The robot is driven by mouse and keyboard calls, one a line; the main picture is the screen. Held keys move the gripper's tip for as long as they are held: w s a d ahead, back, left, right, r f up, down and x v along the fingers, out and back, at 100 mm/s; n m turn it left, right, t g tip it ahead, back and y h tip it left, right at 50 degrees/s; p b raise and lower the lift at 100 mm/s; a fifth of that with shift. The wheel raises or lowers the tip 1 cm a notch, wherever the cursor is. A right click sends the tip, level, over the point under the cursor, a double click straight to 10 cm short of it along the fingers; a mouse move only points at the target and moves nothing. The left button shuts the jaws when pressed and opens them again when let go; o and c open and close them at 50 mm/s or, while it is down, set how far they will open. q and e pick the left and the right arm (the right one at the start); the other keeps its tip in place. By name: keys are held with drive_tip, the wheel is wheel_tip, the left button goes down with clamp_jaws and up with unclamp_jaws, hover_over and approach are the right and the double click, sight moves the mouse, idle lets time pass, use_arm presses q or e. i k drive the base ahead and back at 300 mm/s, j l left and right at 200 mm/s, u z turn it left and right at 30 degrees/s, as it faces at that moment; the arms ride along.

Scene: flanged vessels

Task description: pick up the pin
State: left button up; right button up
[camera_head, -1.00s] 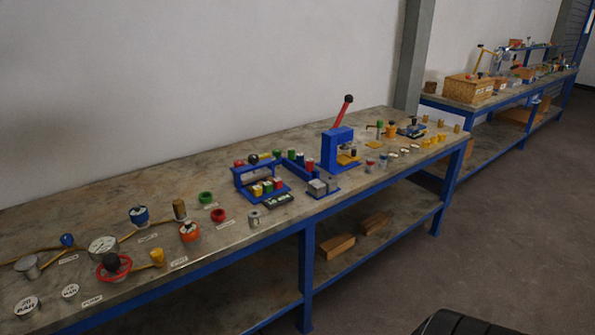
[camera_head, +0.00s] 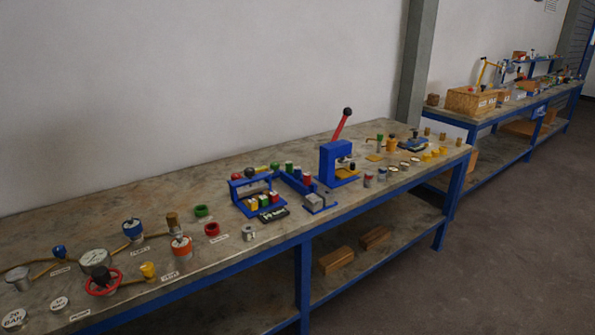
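I cannot single out the pin among the many small parts on the long workbench (camera_head: 120,186). The bench holds a blue press (camera_head: 336,162) with a red lever and black knob. Left of it is a blue frame rack (camera_head: 256,192) with coloured pieces in it. Small cylinders stand in front of and beside the press, including a grey metal one (camera_head: 249,233). Neither of my grippers is in view.
Gauges, valves and a red handwheel (camera_head: 103,281) fill the bench's left end. Wooden blocks (camera_head: 336,260) lie on the lower shelf. A second blue-legged bench (camera_head: 462,113) with a wooden crate (camera_head: 471,101) stands behind right. The floor (camera_head: 480,260) at right is clear.

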sight(289, 165)
drive_tip(key=i+l+u, duration=0.1)
drive_tip(key=u, duration=0.4)
drive_tip(key=i+l+u, duration=0.1)
drive_tip(key=l+u, duration=0.2)
drive_tip(key=u, duration=0.2)
drive_tip(key=l+u, duration=0.25)
drive_tip(key=u, duration=0.25)
